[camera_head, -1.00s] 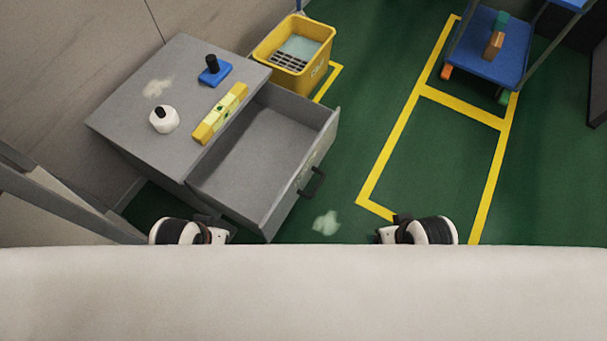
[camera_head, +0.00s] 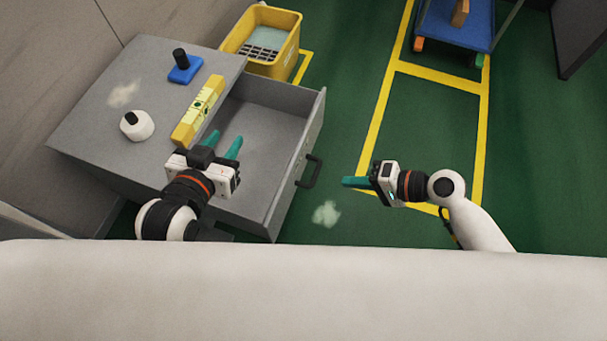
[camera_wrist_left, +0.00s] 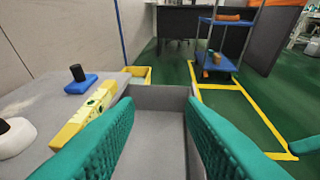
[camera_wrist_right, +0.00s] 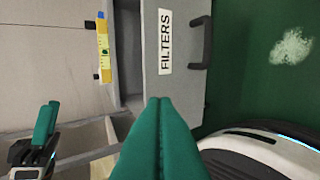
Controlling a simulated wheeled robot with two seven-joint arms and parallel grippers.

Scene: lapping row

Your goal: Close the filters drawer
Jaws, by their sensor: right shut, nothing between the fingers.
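The filters drawer (camera_head: 262,158) stands pulled out of the grey cabinet (camera_head: 80,120) and looks empty in the head view. Its dark handle (camera_head: 311,171) is on the front panel. In the right wrist view the front carries a "FILTERS" label (camera_wrist_right: 166,42) beside the handle (camera_wrist_right: 201,42). My left gripper (camera_head: 222,146) is open and empty, above the near part of the drawer; its teal fingers frame the drawer in the left wrist view. My right gripper (camera_head: 345,182) is shut and empty, just right of the handle and apart from it, pointing left towards the drawer front.
A yellow bucket (camera_head: 262,40) stands behind the drawer. A blue cart (camera_head: 456,25) is at the back right. Green floor right of the drawer is mostly clear.

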